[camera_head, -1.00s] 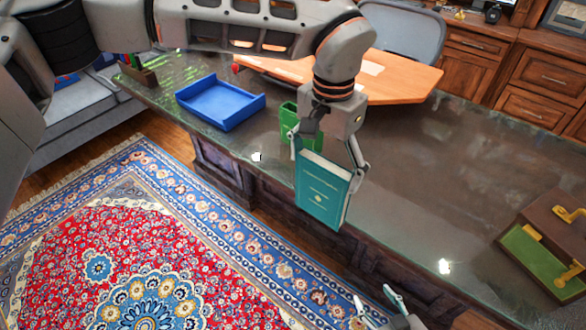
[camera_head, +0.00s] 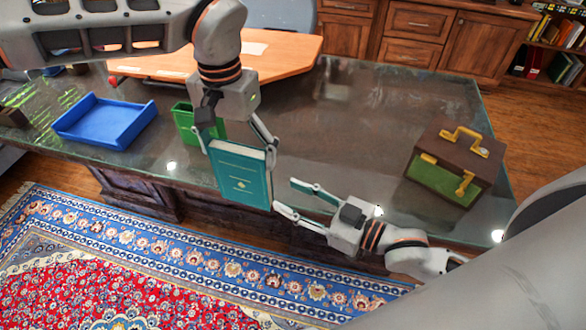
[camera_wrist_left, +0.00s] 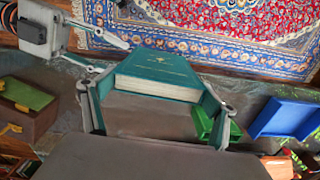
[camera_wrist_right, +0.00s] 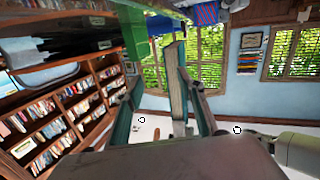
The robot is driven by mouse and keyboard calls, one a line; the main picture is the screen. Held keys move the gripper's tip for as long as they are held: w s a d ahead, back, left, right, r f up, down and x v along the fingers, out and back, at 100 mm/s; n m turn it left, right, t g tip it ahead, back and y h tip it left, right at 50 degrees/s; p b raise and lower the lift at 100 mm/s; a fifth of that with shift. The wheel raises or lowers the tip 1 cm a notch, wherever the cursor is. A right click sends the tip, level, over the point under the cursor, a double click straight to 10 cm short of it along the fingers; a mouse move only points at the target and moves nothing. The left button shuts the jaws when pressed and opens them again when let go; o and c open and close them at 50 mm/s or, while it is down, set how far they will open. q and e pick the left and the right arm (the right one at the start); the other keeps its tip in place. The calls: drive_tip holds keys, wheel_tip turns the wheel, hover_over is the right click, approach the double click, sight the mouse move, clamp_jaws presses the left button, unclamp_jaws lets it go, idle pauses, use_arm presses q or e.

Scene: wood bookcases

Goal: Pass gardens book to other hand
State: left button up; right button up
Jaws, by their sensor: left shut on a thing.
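The teal gardens book (camera_head: 240,175) hangs upright, cover facing the head camera, in front of the desk's edge. My left gripper (camera_head: 236,140) is shut on its upper part, a finger at each side. The book also shows between the fingers in the left wrist view (camera_wrist_left: 158,73). My right gripper (camera_head: 293,200) is open and empty in the head view, its fingertips pointing left toward the book's lower right side. In the right wrist view the book (camera_wrist_right: 177,80) shows edge-on between the open fingers (camera_wrist_right: 165,105), apart from them.
On the glass-topped desk (camera_head: 345,115) are a blue tray (camera_head: 105,122), a green container (camera_head: 186,122) behind the book, an orange board (camera_head: 285,58), and a brown and green case (camera_head: 455,160) at the right. The patterned rug (camera_head: 150,265) lies in front.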

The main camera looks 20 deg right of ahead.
sight(243, 177)
wheel_tip(243, 177, up, 11)
drive_tip(key=s+n+g+y, duration=0.1)
drive_tip(key=n+g+y, duration=0.1)
drive_tip(key=g+y, duration=0.15)
drive_tip(key=shift+t, duration=0.45)
drive_tip(key=x, duration=1.2)
drive_tip(key=shift+s+a, duration=0.15)
drive_tip(key=shift+a, duration=0.3)
clamp_jaws()
use_arm(q)
drive_tip(key=o, duration=1.4)
drive_tip(key=shift+c, duration=0.2)
use_arm(e)
drive_tip(key=shift+r, duration=0.1)
